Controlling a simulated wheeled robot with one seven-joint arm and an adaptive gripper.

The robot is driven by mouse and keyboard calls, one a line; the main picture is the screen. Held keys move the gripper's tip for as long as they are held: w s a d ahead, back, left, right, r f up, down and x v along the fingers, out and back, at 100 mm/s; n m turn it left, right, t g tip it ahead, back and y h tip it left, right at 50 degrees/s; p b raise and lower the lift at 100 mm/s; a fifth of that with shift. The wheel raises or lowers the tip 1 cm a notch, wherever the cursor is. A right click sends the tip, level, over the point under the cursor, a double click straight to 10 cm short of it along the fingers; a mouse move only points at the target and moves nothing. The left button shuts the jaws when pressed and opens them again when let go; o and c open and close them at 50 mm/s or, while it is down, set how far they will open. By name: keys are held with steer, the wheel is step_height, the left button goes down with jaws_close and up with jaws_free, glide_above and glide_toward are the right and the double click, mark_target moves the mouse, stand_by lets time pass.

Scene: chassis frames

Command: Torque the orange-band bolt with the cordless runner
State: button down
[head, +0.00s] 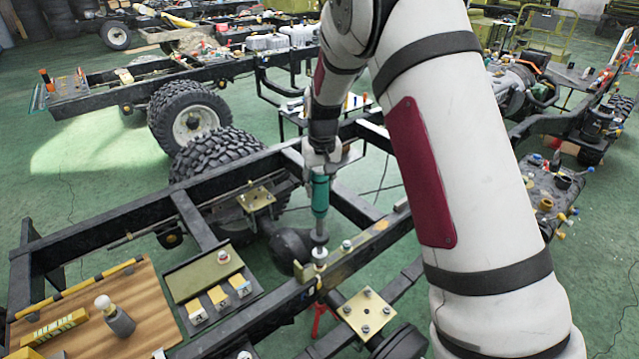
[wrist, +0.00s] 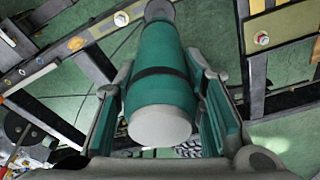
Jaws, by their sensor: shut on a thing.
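My gripper (head: 321,163) is shut on the teal cordless runner (head: 320,196), which hangs upright, nose down. In the wrist view the runner (wrist: 160,80) fills the middle between the finger pads. Its grey nose is just above or on a pale bolt (head: 320,254) on the dark chassis rail; I cannot tell whether they touch. A second bolt (head: 347,245) stands just right of it on the rail. A bolt with a reddish-orange band (head: 223,257) sits on the olive panel at left; a similar one shows in the wrist view (wrist: 262,38). No orange band is clear on the bolt under the nose.
A wooden board (head: 140,290) with a grey bottle-like item lies at left. An olive-topped tray (head: 178,290) with labelled bins stands beside it. A brass plate with bolts (head: 366,312) is right of the rail. A large tyre (head: 215,153) stands behind.

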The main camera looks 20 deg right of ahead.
steer(key=shift+w+f+b, duration=0.1)
steer(key=shift+f+b, duration=0.3)
steer(key=shift+f, duration=1.15)
stand_by(2.0)
steer(key=shift+f, duration=0.15)
stand_by(1.9)
steer(key=shift+r, duration=0.2)
stand_by(0.5)
steer(key=shift+r, duration=1.6)
